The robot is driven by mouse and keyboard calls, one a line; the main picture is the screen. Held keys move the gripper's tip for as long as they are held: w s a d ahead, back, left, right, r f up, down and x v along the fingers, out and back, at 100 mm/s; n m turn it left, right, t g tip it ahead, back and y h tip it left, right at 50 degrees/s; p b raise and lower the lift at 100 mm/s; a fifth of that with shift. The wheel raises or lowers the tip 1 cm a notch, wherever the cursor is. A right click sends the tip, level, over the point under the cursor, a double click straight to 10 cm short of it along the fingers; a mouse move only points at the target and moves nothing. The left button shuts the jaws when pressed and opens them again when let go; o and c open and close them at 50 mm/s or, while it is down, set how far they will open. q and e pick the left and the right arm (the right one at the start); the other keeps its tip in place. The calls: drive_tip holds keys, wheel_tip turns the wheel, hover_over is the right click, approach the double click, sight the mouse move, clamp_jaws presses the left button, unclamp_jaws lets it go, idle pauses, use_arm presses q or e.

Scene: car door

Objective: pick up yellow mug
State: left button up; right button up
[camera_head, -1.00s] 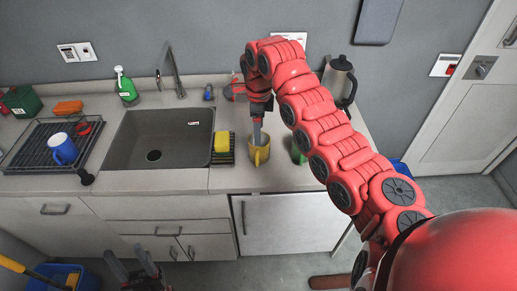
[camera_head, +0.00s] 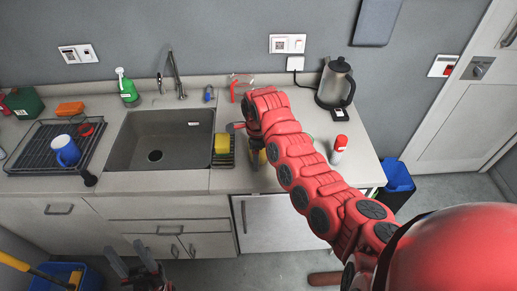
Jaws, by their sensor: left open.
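The yellow mug (camera_head: 256,160) stands on the counter right of the sink. Only a small part of it shows, as my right arm and gripper cover the rest. My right gripper (camera_head: 257,148) is down at the mug. Its fingers are mostly hidden, so I cannot tell whether they are closed or touch the mug. My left gripper (camera_head: 130,250) is open and empty at the bottom of the view, in front of the lower cabinets and far from the mug.
The sink (camera_head: 157,150) and a yellow sponge (camera_head: 222,143) are left of the mug. A blue mug (camera_head: 65,150) sits on the dish rack (camera_head: 35,158). A red-capped bottle (camera_head: 339,148) and a kettle (camera_head: 336,85) stand to the right. A blue bin (camera_head: 398,182) is beyond the counter.

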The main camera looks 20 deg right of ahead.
drive_tip(key=shift+f, duration=0.75)
clamp_jaws()
